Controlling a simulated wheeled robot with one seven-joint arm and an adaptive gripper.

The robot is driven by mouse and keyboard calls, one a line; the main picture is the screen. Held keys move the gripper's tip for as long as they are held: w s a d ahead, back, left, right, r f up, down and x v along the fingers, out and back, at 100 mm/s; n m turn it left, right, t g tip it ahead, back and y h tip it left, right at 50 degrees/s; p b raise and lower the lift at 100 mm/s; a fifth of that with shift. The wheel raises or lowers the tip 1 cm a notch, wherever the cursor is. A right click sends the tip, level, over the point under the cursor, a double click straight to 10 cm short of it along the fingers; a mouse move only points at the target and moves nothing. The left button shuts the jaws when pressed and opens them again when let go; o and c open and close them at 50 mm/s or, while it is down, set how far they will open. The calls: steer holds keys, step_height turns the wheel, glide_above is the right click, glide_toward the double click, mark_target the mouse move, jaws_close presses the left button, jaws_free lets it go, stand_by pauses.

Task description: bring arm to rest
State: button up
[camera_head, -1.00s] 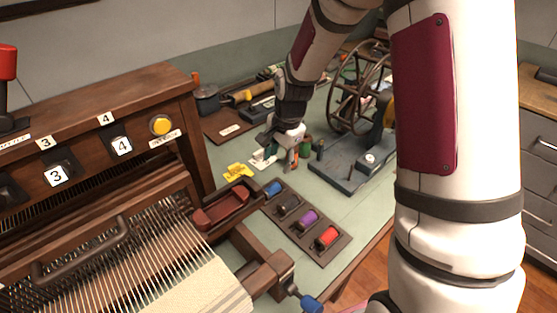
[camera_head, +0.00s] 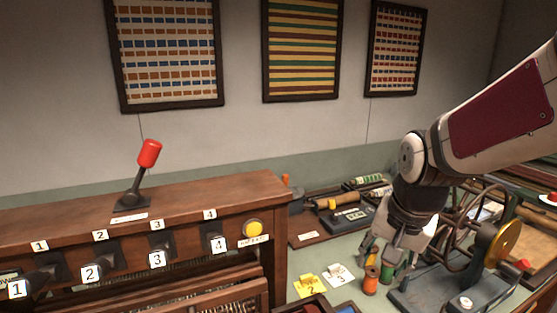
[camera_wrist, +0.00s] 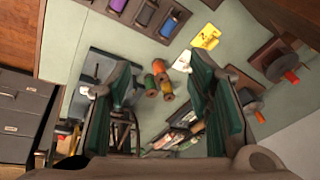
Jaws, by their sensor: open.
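My gripper (camera_head: 385,247) hangs from my arm at the right of the head view, above the green tabletop near the thread spools. In the wrist view my gripper (camera_wrist: 155,95) shows its two fingers spread wide with nothing held between them. The spools look apart from the fingers.
The wooden loom (camera_head: 275,220) with numbered levers and a red-handled lever (camera_head: 148,155) stands at left. A spinning-wheel device (camera_head: 480,270) stands close on the right. Yellow (camera_head: 310,286) and white (camera_head: 340,274) cards lie on the table. Framed textiles (camera_head: 302,50) hang behind.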

steer(key=s+r+n+t, duration=0.1)
steer(key=s+r+n, duration=0.2)
steer(key=s, duration=0.5)
steer(key=s+r+n, duration=0.4)
steer(key=s, duration=0.4)
steer(key=shift+s+a+t, duration=0.15)
steer(key=shift+s+t, duration=0.2)
steer(key=shift+t, duration=0.05)
